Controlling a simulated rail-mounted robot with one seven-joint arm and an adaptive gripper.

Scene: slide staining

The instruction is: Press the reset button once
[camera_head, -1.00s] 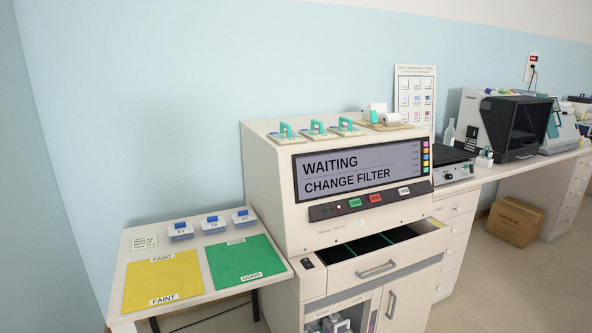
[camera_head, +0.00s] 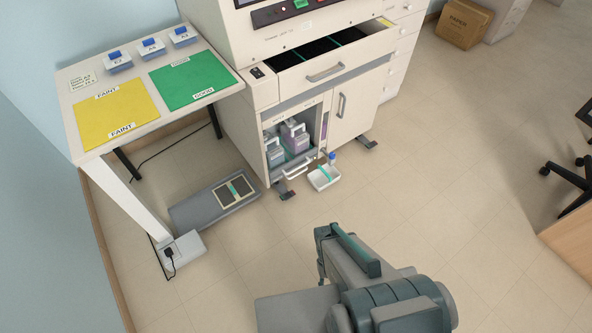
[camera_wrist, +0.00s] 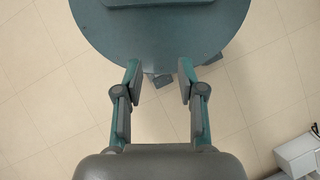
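The staining machine's dark button panel (camera_head: 285,13) shows only in part at the top edge of the head view. A green button (camera_head: 301,3) on it is cut by the frame edge, and its label cannot be read. I cannot tell which button is reset in the current frames. The display above is almost wholly out of view. My gripper (camera_wrist: 160,79) shows in the wrist view with its two fingers apart and nothing between them. My arm is at the bottom of the head view, over the floor, well away from the panel.
The machine's drawer (camera_head: 291,79) stands pulled out below the panel. An open cupboard (camera_head: 268,152) holds bottles. A white tray (camera_head: 322,181) sits low in front of it. A side table (camera_head: 72,91) carries yellow and green mats.

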